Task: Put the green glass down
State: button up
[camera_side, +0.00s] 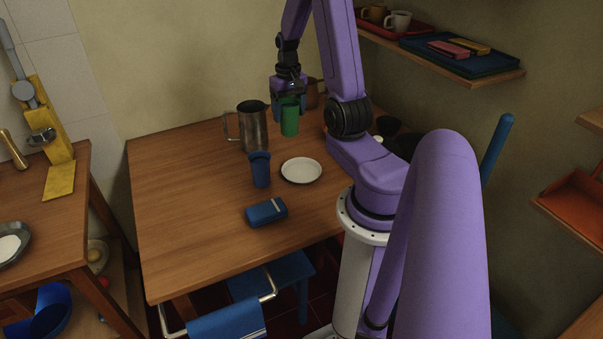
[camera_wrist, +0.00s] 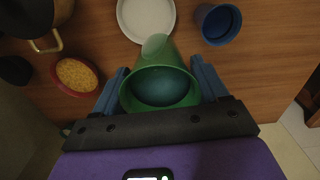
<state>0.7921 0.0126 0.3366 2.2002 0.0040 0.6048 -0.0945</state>
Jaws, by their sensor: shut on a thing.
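The green glass (camera_side: 289,120) is upright between the blue fingers of my gripper (camera_side: 289,104), over the back right part of the wooden table. In the wrist view the glass (camera_wrist: 157,62) shows its wide rim towards the camera, with the fingers of my gripper (camera_wrist: 160,78) shut on its two sides. I cannot tell whether its base touches the table or hangs just above it.
A metal jug (camera_side: 254,128) stands close left of the glass. A blue cup (camera_side: 260,170) and a white plate (camera_side: 301,170) are in front, with a blue box (camera_side: 266,212) nearer. A red bowl (camera_wrist: 75,75) shows left of the glass in the wrist view.

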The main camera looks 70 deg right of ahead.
jog(key=shift+s+f, duration=0.65)
jog(key=shift+f, duration=1.75)
jog(key=shift+s+f, duration=0.6)
jog(key=shift+f, duration=1.85)
jog(key=shift+s+f, duration=0.65)
jog(key=shift+f, duration=1.75)
jog(key=shift+f, duration=0.15)
jog(key=o, duration=1.3)
